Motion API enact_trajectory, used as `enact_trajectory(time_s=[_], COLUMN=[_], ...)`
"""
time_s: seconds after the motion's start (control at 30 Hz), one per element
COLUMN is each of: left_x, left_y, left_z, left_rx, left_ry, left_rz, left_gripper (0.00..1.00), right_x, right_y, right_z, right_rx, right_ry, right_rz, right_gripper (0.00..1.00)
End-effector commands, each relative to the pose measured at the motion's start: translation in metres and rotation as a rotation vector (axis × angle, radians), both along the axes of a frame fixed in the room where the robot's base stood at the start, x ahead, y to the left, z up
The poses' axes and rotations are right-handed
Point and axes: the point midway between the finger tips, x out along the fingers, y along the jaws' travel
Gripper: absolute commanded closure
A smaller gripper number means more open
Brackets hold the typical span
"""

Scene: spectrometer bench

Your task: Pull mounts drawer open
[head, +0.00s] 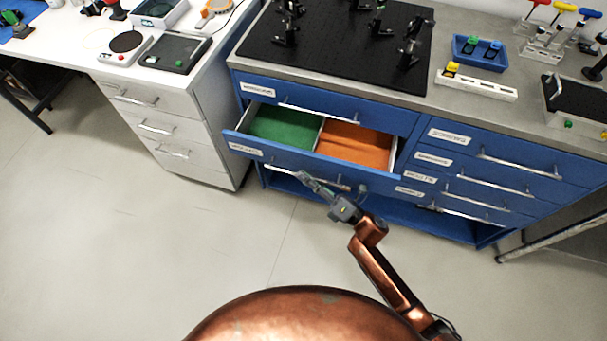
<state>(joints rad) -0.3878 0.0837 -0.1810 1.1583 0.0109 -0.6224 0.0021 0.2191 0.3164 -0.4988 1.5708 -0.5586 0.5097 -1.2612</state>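A blue drawer (290,162) in the left column of the blue cabinet stands partly open. Its inside shows a green section (284,126) on the left and an orange section (352,145) on the right, with a thin divider between them. The white label (245,149) on its front is too small to read surely. My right gripper (304,179) is at the drawer's bar handle (290,170), its fingers reaching up and left to the bar. Whether the fingers are closed around the bar is too small to tell. My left gripper is out of view.
A closed drawer (310,103) is above the open one; several closed drawers (505,160) are to the right. A black optical breadboard (330,50) with mounts covers the benchtop. A white drawer unit (165,130) stands left. The floor (140,250) in front is clear.

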Motion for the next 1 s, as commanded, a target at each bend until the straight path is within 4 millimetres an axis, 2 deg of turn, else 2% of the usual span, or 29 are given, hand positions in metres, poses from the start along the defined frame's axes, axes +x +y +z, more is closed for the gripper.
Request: enact_trajectory(time_s=[0.17,0.4,0.77,1.0], left_x=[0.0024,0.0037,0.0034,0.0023], left_y=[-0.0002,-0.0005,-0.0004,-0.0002], left_z=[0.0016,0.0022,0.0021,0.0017], left_rx=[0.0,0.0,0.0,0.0], left_ry=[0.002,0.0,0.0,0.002], left_rz=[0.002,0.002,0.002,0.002], left_gripper=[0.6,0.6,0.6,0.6], right_x=[0.006,0.0063,0.0062,0.0063], right_y=[0.0086,0.0092,0.009,0.0088], right_z=[0.0019,0.0023,0.0021,0.0019], right_rx=[0.0,0.001,0.001,0.0], right_ry=[0.001,0.002,0.002,0.002], right_rz=[0.001,0.001,0.001,0.001], right_gripper=[0.74,0.74,0.99,1.0])
